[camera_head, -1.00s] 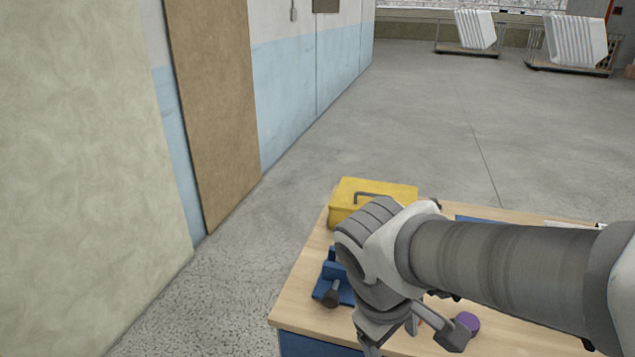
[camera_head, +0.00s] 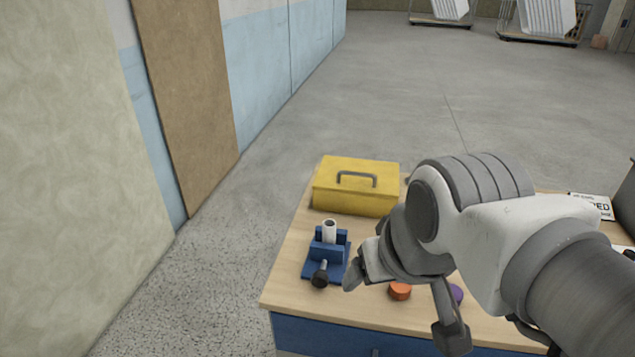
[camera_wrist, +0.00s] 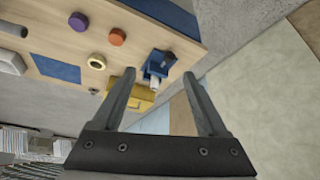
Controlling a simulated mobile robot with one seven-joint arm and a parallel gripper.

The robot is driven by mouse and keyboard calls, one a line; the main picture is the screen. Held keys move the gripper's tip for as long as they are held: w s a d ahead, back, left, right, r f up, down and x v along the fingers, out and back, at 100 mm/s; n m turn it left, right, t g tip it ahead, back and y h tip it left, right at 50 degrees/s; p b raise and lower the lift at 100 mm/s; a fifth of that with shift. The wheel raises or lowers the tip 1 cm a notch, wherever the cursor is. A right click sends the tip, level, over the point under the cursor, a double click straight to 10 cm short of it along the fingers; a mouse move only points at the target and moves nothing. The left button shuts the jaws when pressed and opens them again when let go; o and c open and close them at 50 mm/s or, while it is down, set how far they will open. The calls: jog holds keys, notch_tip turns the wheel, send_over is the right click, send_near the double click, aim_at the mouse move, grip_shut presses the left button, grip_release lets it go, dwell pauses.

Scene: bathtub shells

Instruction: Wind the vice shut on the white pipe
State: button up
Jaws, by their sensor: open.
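The blue vice (camera_head: 326,255) stands near the left end of the wooden table. The white pipe (camera_head: 329,230) stands upright between its jaws; I cannot tell whether the jaws touch it. The vice's dark handle knob (camera_head: 320,276) points toward the near edge. My gripper (camera_head: 358,277) is just right of the vice, apart from it, and partly hidden by my wrist. In the wrist view my gripper (camera_wrist: 160,72) is open with nothing between its fingers. The vice (camera_wrist: 156,68) and the white pipe (camera_wrist: 154,83) show beyond the fingertips.
A yellow toolbox (camera_head: 356,185) stands behind the vice. An orange disc (camera_head: 400,291) and a purple disc (camera_head: 456,293) lie right of my gripper. Open floor lies left of the table (camera_head: 285,288).

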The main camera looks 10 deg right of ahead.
jog(key=shift+w+r, duration=0.1)
jog(key=c, duration=0.3)
jog(key=n+g+p, duration=0.2)
jog(key=n+g, duration=0.4)
jog(key=n, duration=0.7)
send_over(320, 274)
notch_tip(320, 274, down, 4)
notch_tip(320, 274, down, 17)
jog(key=shift+f+b, duration=0.15)
jog(key=shift+b, duration=0.7)
grip_shut()
